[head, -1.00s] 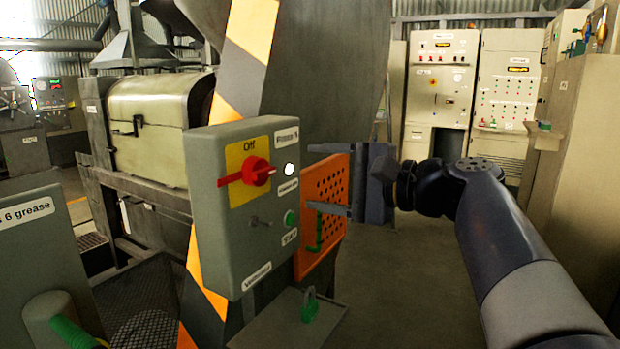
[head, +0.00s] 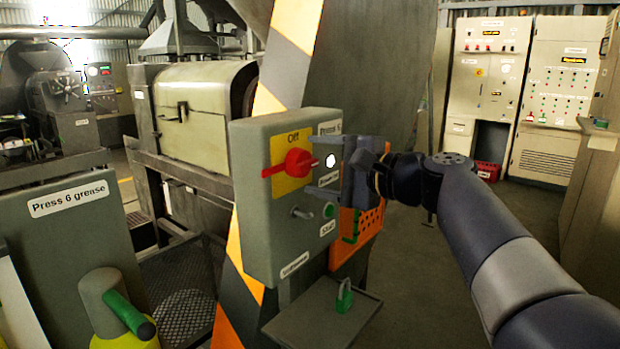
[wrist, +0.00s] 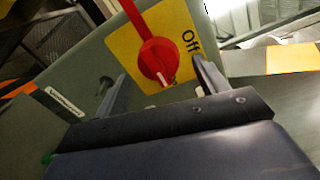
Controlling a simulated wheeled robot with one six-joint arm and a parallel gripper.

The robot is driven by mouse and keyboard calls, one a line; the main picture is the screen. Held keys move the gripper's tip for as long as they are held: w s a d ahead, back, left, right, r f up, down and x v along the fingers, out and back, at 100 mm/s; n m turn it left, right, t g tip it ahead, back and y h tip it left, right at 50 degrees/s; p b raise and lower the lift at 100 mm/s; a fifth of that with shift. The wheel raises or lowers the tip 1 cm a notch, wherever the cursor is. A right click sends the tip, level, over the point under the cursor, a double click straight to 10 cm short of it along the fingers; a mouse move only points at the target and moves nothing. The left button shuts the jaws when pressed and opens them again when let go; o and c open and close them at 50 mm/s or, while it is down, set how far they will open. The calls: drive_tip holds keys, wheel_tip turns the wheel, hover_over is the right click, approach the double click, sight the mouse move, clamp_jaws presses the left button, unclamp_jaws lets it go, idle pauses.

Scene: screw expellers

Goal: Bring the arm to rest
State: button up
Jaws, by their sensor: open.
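My gripper (head: 322,177) is open and empty in the head view, its two fingers pointing left at the right part of the Press 6 control box (head: 252,220). The box has a red rotary switch (head: 290,163) on a yellow plate marked Off, a white lamp, a toggle and a green Start button (head: 329,211). In the wrist view the two fingers (wrist: 160,80) stand apart, with the red switch (wrist: 158,60) showing beyond and between them. I cannot tell whether a fingertip touches the box.
An orange perforated panel (head: 362,228) is behind my gripper. A small shelf (head: 310,322) with a green padlock (head: 344,297) sits below the box. A Press 6 grease panel (head: 60,240) stands at left. Pale cabinets (head: 570,100) stand at the back right, with open floor before them.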

drive_tip(key=shift+x, duration=1.05)
drive_tip(key=shift+d, duration=0.1)
